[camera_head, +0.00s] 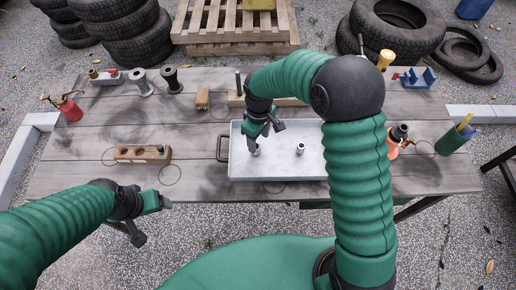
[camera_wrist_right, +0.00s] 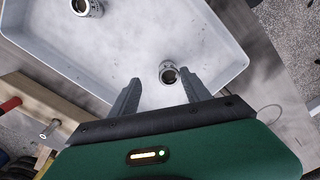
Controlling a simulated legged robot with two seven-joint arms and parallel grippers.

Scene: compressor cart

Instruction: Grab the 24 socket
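Two metallic sockets stand in the grey tray (camera_head: 275,167); I cannot read a size on either. One socket (camera_head: 254,150) is in the left part of the tray, just below my right gripper (camera_head: 264,135). In the right wrist view this socket (camera_wrist_right: 169,73) shows just ahead of the gap between the open fingers (camera_wrist_right: 160,88); no grip on it shows. The other socket (camera_head: 300,148) stands further right in the tray and also shows at the top of the wrist view (camera_wrist_right: 87,7). My left gripper (camera_head: 150,220) is open and empty, off the table's front edge.
A wooden block (camera_head: 143,153) with holes lies left of the tray. A red oil can (camera_head: 69,108), black and metal spools (camera_head: 172,80), an orange bottle (camera_head: 396,140) and a green cup (camera_head: 454,139) stand around the wooden table (camera_head: 90,180). Tires and a pallet lie behind.

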